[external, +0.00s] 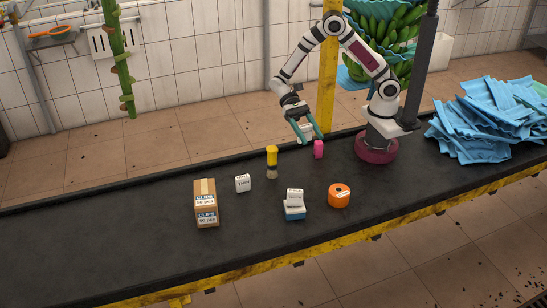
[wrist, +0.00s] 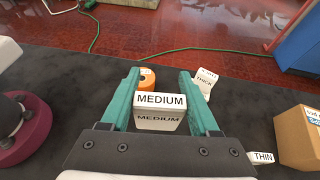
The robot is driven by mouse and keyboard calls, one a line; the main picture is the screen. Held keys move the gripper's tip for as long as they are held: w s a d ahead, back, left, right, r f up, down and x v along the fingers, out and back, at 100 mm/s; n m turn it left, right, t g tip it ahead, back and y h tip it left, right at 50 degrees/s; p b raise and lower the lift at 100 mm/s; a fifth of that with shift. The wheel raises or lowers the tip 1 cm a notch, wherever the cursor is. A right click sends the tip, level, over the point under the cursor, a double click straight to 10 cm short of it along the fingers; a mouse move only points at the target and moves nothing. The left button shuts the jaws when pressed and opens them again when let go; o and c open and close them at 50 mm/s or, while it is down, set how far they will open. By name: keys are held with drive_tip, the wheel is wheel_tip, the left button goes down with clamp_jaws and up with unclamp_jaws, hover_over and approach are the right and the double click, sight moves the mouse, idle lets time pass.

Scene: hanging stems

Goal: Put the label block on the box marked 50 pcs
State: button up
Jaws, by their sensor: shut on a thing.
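The cardboard box (external: 206,203) stands at the left of the dark belt, with white and blue labels that appear to read CLIPS 50 pcs; part of it shows at the right edge of the wrist view (wrist: 300,140). My gripper (external: 309,139) is shut on a white label block reading MEDIUM (wrist: 160,108), raised above the belt's far side. A white block marked THIN (wrist: 262,157) lies beside the box, and it also shows in the external view (external: 242,184). A block marked THICK (wrist: 205,84) sits on a blue-and-white block (external: 294,215).
An orange roll (external: 339,195) stands right of the stacked blocks. Blue sheets (external: 490,120) are piled at the right. The belt left of the box is clear.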

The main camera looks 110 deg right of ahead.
wheel_tip(320, 180, up, 10)
drive_tip(key=w+d+m+t+h, duration=0.35)
drive_tip(key=w+m+t, duration=0.35)
drive_tip(key=w, duration=0.9)
drive_tip(key=w+d+m+t+h, duration=0.35)
drive_tip(key=w+m+t, duration=0.4)
drive_tip(key=w, duration=0.75)
drive_tip(key=h, duration=0.1)
hover_over(207, 194)
drive_tip(key=shift+m+g, duration=0.25)
wheel_tip(207, 194, down, 12)
drive_tip(key=shift+d+r, duration=0.1)
drive_tip(key=shift+r, duration=0.05)
wheel_tip(207, 194, down, 4)
drive_tip(key=shift+f, duration=0.1)
drive_tip(key=shift+f, duration=0.1)
